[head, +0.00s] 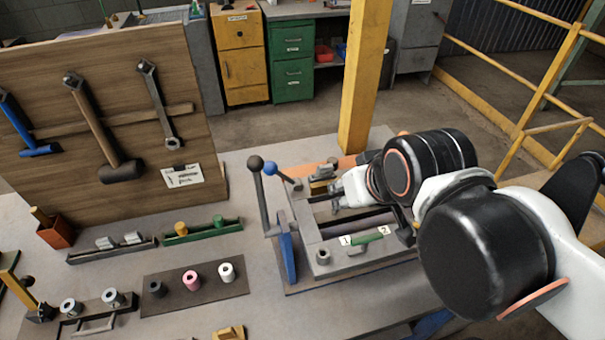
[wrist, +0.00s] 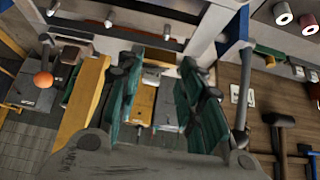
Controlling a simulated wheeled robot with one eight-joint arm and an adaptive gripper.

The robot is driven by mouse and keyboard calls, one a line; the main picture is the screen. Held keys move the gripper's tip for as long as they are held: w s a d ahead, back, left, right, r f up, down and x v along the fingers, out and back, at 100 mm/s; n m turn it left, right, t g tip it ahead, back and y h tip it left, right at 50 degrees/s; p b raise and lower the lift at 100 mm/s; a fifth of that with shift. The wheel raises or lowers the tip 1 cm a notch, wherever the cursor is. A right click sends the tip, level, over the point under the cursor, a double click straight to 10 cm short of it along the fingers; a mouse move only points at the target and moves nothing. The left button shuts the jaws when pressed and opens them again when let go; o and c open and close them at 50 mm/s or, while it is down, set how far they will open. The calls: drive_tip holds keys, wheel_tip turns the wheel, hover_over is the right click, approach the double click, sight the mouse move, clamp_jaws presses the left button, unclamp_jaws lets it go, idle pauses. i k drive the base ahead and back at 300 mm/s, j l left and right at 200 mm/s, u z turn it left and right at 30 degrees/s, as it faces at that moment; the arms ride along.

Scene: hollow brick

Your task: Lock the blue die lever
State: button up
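A lever with a blue ball knob (head: 270,169) sticks out toward the upper left from the die fixture (head: 318,250) on the bench. Beside it, a grey lever with a dark ball (head: 255,163) stands nearly upright by a blue bracket (head: 287,257). In the wrist view, a grey lever (wrist: 244,90) shows at the right, outside my fingers. I cannot make out the blue knob there. My gripper (head: 342,194) is over the fixture, right of both levers and apart from them. In the wrist view my gripper (wrist: 162,85) has its teal-padded fingers spread, with nothing held between them.
A green-handled part (head: 366,239) sits on the fixture's front between number labels. A yellow post (head: 362,80) rises behind the bench. A tool board (head: 100,110) with hammers stands at left. Small trays and a mat with rollers (head: 191,281) lie left of the fixture.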

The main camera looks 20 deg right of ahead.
sight(270, 168)
drive_tip(key=j, duration=0.75)
drive_tip(key=i+j, duration=0.1)
drive_tip(key=j, duration=0.6)
drive_tip(key=z, duration=0.05)
